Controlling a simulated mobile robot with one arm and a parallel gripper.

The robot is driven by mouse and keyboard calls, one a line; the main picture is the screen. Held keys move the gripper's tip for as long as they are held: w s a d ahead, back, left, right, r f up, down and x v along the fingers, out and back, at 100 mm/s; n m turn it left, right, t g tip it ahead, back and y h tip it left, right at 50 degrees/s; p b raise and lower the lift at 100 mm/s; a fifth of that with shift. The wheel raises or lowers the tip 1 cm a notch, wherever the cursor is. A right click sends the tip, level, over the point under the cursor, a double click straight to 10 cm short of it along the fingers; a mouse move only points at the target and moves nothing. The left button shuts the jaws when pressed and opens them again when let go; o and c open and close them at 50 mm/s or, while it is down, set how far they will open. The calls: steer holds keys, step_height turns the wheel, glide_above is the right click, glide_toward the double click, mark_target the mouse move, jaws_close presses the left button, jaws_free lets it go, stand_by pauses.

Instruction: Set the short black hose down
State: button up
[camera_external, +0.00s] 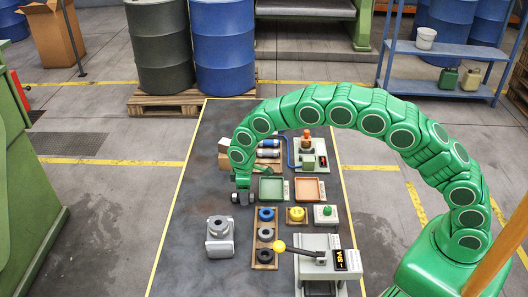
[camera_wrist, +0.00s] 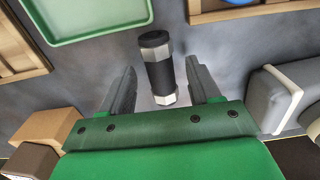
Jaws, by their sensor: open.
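The short black hose (camera_wrist: 157,66) has silver hex ends and lies between the two fingers of my gripper (camera_wrist: 161,63) in the wrist view. The fingers stand apart, with a gap on each side of the hose. In the outside view my gripper (camera_external: 242,188) points down low over the dark table, left of the green tray (camera_external: 271,189). The hose shows there as a small dark and silver piece at the fingertips. It looks to be on the table top, but a small gap below it cannot be ruled out.
The green tray shows at top left in the wrist view (camera_wrist: 100,36). A grey metal casting (camera_external: 220,237) stands nearer the front. A wooden rack with rings (camera_external: 264,256) and an orange tray (camera_external: 310,190) are to the right. The table's left front is bare.

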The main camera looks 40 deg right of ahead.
step_height(320, 180, up, 12)
steer(key=shift+f, duration=0.25)
steer(key=shift+d, duration=0.1)
steer(key=s+d+r+m, duration=0.2)
steer(key=s+d+r, duration=0.5)
steer(key=s+d, duration=0.3)
steer(key=s+d+r+m, duration=0.3)
steer(key=s+d+r, duration=0.45)
steer(key=d, duration=0.35)
steer(key=s+d+m, duration=0.1)
steer(key=s+d, duration=0.2)
steer(key=s, duration=0.7)
steer(key=s+d+m+g, duration=0.1)
steer(key=s+d, duration=0.3)
steer(key=s, duration=0.6)
steer(key=s+d+m, duration=0.2)
steer(key=s+d, duration=0.1)
steer(key=s, duration=0.8)
steer(key=shift+d+f+g, duration=0.35)
steer(key=shift+f+g, duration=0.05)
steer(key=shift+f, duration=0.05)
steer(key=shift+o, duration=0.5)
steer(key=shift+s+f, duration=0.1)
steer(key=shift+s, duration=0.3)
